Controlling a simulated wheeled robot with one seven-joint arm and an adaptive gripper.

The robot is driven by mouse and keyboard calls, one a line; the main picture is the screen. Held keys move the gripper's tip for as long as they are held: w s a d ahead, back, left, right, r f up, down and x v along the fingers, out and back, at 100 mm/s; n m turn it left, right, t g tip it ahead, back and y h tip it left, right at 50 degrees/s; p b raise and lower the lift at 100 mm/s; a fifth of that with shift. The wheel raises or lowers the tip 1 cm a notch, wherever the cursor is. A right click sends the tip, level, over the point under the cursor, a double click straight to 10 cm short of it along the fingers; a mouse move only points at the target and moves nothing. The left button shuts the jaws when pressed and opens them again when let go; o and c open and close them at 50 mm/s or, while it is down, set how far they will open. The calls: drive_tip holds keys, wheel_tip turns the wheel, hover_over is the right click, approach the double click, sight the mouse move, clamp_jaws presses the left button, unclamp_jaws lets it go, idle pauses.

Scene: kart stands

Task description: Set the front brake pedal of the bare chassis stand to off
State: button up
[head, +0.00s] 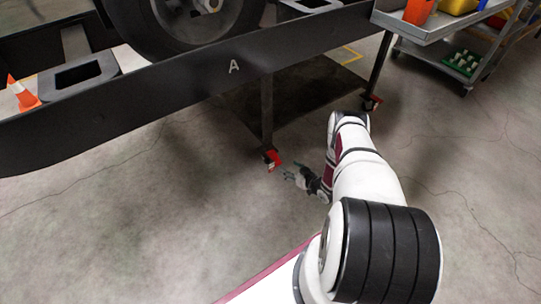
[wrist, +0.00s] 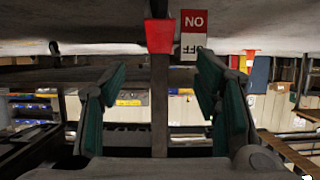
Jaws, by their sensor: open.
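A dark stand (head: 225,72) marked "A" has two legs showing in the head view. The nearer leg ends in a red pedal (head: 271,157) by the floor; the farther leg has another red pedal (head: 371,100). My gripper (head: 290,176) is low, just right of and nearer than the near pedal. In the wrist view, which looks upside down, my open, empty gripper (wrist: 163,78) faces a leg with a red pedal (wrist: 160,36). The pedal is apart from the fingers. Beside it is a label (wrist: 194,36) with a red "ON" part and a white "OFF" part. The pedal's tilt is unclear.
A wheel (head: 190,22) and dark hollow blocks (head: 78,74) are on or behind the stand. An orange cone (head: 22,94) is at the left. A grey cart (head: 425,28) with bins stands at the upper right. The floor around my gripper is clear.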

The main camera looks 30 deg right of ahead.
sight(274, 157)
drive_tip(key=b+x, duration=0.6)
drive_tip(key=x, duration=0.7)
drive_tip(key=shift+w, duration=0.1)
clamp_jaws()
